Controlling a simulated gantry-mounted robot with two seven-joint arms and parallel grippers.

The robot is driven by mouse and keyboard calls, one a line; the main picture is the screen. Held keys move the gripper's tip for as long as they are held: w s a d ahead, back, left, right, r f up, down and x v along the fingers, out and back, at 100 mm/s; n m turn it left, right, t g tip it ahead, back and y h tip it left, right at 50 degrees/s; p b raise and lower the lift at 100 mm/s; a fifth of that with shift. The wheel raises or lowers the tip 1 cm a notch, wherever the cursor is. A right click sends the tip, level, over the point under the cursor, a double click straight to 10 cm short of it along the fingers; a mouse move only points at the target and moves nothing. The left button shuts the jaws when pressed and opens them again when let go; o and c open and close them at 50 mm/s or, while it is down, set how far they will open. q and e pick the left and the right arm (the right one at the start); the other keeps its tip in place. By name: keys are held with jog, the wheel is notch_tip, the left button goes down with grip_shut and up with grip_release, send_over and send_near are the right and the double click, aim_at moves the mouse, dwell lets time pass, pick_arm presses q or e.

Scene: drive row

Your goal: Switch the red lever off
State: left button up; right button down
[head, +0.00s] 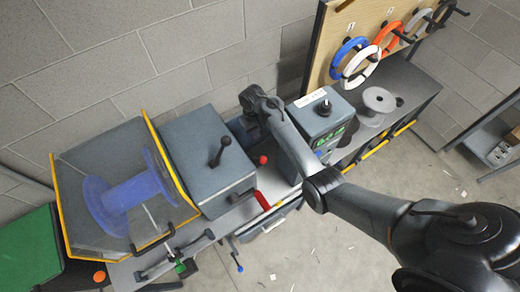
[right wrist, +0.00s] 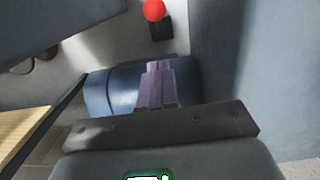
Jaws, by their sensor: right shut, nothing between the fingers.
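The red lever shows as a red ball knob (head: 262,160) between the grey lever box and the grey control box in the head view. In the right wrist view the red knob (right wrist: 153,10) is at the top edge, with a short dark part below it. My right gripper (right wrist: 158,72) is shut and empty, with the knob beyond its fingertips and apart from them. In the head view my right arm reaches in from the right over the row; its fingers are hard to make out there. My left gripper is out of view.
A grey box with a black lever (head: 220,152) and a blue spool (head: 125,200) stand left. A control box (head: 323,120) stands right of the gap. Coloured rings hang on the wooden board (head: 345,25).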

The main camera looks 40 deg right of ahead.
aim_at(260, 160)
jog(key=shift+s+a+f+p, duration=0.1)
jog(key=shift+s+f+p, duration=0.3)
jog(key=shift+f, duration=1.05)
jog(key=shift+s+a+f+p, duration=0.1)
jog(key=shift+s+f, duration=0.55)
jog(key=shift+f, duration=0.85)
jog(key=shift+s+f+p, duration=0.2)
jog(key=shift+s+f, duration=0.35)
jog(key=shift+f, duration=0.9)
